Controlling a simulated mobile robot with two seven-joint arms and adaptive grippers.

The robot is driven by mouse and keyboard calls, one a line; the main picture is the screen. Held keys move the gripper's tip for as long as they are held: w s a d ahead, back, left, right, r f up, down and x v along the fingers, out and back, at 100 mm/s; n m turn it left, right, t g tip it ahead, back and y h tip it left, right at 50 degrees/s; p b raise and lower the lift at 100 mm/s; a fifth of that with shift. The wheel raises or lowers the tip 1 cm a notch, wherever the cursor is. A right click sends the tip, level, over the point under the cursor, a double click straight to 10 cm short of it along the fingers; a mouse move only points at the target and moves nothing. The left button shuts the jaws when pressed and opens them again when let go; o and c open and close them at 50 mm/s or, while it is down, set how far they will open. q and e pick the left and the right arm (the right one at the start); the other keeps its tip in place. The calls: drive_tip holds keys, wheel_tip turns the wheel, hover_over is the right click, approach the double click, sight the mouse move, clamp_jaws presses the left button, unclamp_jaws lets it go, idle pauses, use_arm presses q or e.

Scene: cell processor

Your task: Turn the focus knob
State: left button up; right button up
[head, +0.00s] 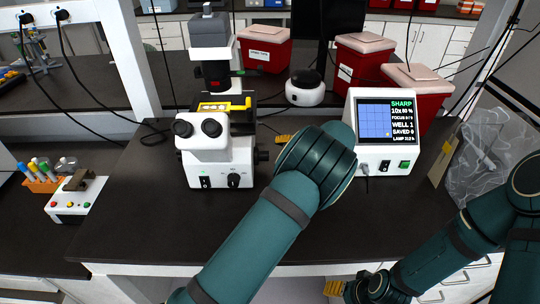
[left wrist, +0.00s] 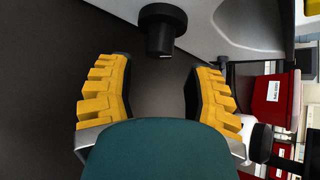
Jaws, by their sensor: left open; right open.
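The white microscope (head: 215,165) stands on the dark bench in the head view. The black focus knob (head: 261,156) sticks out of its right side, and shows large in the left wrist view (left wrist: 162,28). My left gripper (head: 283,138) is mostly hidden behind my own wrist, just right of the knob. In the left wrist view its yellow fingers (left wrist: 157,82) are spread apart and empty, with the knob beyond the tips, not between them. My right gripper (head: 336,287) is low, below the bench's front edge, partly cut off, and open.
A monitor box (head: 385,130) reading SHARP stands right of my left arm. Red bins (head: 263,50) and a round white device (head: 305,88) are behind. A small button box (head: 75,200) and tube rack (head: 40,178) are at left. Bench front-left is clear.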

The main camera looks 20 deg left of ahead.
use_arm(q)
drive_tip(key=v, duration=0.5)
drive_tip(key=shift+s, duration=0.1)
idle(1.9)
